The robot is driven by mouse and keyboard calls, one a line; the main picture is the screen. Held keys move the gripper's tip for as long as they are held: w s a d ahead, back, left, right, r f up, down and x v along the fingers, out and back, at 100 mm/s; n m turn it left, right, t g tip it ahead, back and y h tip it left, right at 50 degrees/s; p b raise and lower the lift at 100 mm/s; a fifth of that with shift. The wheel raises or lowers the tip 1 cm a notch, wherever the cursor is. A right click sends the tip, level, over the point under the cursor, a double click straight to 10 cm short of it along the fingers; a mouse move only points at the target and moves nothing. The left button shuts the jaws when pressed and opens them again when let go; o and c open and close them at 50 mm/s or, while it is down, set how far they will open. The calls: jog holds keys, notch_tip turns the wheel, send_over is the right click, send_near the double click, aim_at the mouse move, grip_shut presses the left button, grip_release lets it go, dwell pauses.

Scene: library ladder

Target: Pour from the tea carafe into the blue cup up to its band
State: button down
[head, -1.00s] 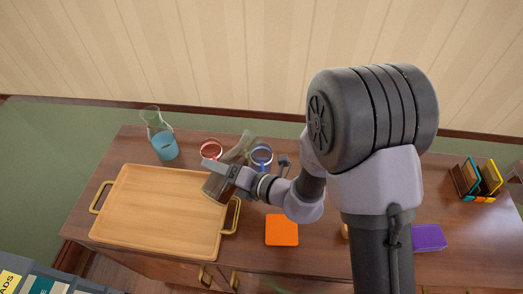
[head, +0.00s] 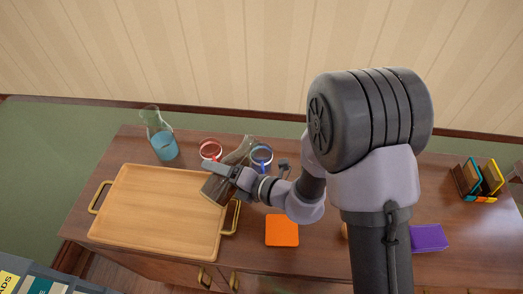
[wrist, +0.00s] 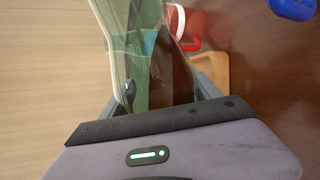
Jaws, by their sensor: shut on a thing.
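My gripper (head: 220,172) is shut on the tea carafe (head: 214,189), a clear glass vessel holding brown tea. The carafe is tilted, with its mouth end up and to the right, close to the blue cup. The blue cup (head: 261,158) stands upright on the desk; my gripper is to its left. Its band and the level inside cannot be made out. In the wrist view the carafe's glass (wrist: 133,30) and brown tea (wrist: 172,72) fill the space between the fingers, and part of the blue cup (wrist: 292,8) shows at the top right. No stream of tea is visible.
A red cup (head: 210,149) stands just left of the carafe's neck. A second carafe with blue liquid (head: 165,147) is farther left. A wooden tray (head: 155,215) lies in front, below the gripper. An orange square (head: 281,230) lies to the right.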

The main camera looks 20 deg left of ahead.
jog(key=shift+f, duration=0.1)
jog(key=shift+w+r+m+g+p, duration=0.25)
jog(key=shift+w+m+g+p, duration=0.2)
jog(key=shift+m+p, duration=0.75)
dwell(3.1)
